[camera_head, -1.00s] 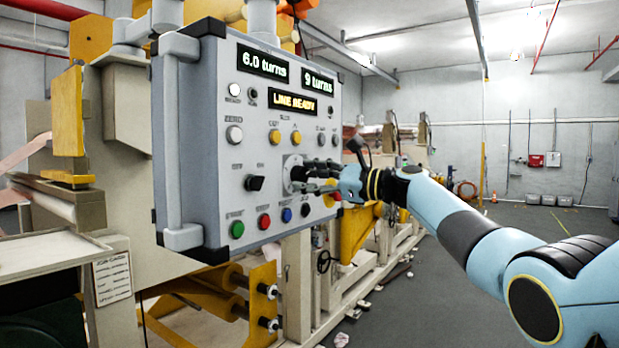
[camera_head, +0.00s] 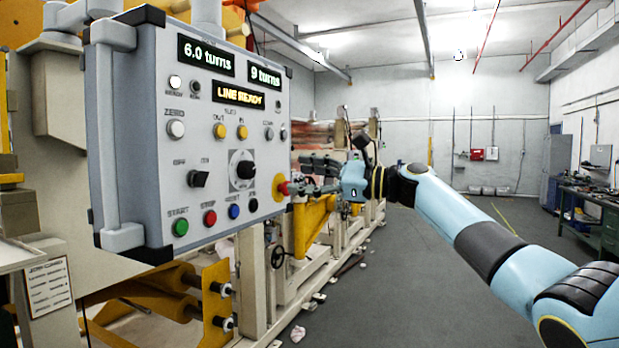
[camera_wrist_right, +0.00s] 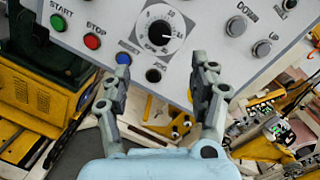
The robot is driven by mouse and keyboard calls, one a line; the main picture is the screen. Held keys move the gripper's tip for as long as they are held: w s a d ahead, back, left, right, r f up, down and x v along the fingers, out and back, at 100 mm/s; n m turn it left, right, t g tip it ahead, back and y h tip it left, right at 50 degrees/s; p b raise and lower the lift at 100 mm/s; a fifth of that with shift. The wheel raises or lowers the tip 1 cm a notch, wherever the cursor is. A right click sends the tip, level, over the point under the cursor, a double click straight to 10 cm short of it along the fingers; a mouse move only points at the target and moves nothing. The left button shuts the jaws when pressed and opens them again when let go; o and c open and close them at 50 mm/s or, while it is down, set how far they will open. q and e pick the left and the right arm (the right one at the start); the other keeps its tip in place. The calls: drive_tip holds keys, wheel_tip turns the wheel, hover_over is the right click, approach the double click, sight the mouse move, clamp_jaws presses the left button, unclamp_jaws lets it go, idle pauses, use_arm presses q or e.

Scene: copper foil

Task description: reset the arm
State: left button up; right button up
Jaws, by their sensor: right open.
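My right gripper (camera_head: 304,173) is open and empty, just off the right edge of the grey control panel (camera_head: 136,140). In the right wrist view its two fingers (camera_wrist_right: 163,78) stand apart with nothing between them, below the panel's dial (camera_wrist_right: 158,30). The dial (camera_head: 242,170) shows uncovered in the head view. A red emergency knob on a yellow disc (camera_head: 278,187) sits at the panel's right edge, close to the fingertips. I cannot tell whether they touch. My left gripper is not in view.
The panel has a black selector switch (camera_head: 199,179) and a green start button (camera_head: 180,227). Its displays read 6.0 turns, 9 turns and LINE READY. Machine frames stand behind it. Grey floor (camera_head: 420,270) lies open to the right, with a workbench (camera_head: 590,205) beyond.

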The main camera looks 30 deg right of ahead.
drive_tip(key=shift+s+d, duration=0.35)
drive_tip(key=shift+s, duration=0.05)
